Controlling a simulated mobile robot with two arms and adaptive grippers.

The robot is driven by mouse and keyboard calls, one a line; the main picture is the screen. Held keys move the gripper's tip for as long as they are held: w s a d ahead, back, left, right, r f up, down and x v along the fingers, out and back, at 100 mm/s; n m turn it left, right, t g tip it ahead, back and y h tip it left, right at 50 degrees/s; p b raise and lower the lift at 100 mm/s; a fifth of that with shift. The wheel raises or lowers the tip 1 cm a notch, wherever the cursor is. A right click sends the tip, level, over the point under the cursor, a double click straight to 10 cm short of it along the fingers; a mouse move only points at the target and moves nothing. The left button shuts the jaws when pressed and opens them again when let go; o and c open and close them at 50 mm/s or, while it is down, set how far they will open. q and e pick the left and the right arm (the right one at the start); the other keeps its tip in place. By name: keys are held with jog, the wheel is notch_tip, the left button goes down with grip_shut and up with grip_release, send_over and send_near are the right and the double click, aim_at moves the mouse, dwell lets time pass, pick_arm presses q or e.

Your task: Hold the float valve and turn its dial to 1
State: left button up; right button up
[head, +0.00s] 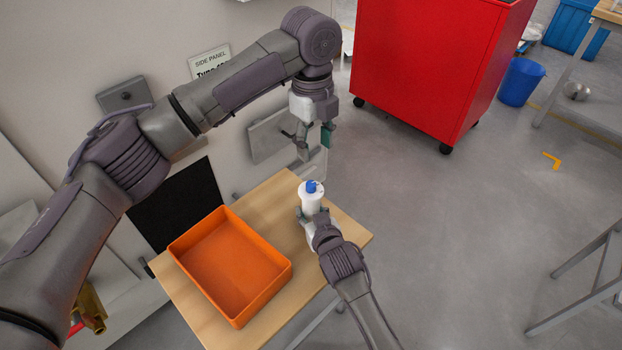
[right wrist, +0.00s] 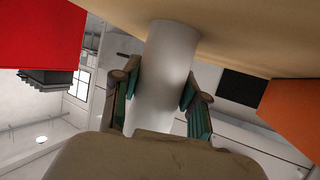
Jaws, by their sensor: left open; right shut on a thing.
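The float valve is a white cylinder (head: 311,204) with a blue dial (head: 311,187) on top. It stands upright at the far corner of the wooden table, and I cannot read the dial's setting. My right gripper (head: 311,215) is shut on the white body from the near side. In the right wrist view the body (right wrist: 168,75) is between my green-padded fingers, near the tabletop (right wrist: 240,30). My left gripper (head: 312,142) is open and empty, above and beyond the valve, with its fingers pointing down, apart from the dial.
An empty orange tray (head: 281,282) takes up much of the wooden table (head: 262,202). The grey wall panel stands to the left behind it. A red cabinet (head: 430,70) on castors and a blue bin (head: 521,82) stand on the floor beyond. The floor to the right is mostly clear.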

aim_at(311, 183)
pick_arm(q)
jog(key=shift+m, duration=0.3)
jog(key=f, duration=1.1)
jog(key=shift+w+a+f, duration=0.2)
jog(key=shift+a, duration=0.2)
grip_shut()
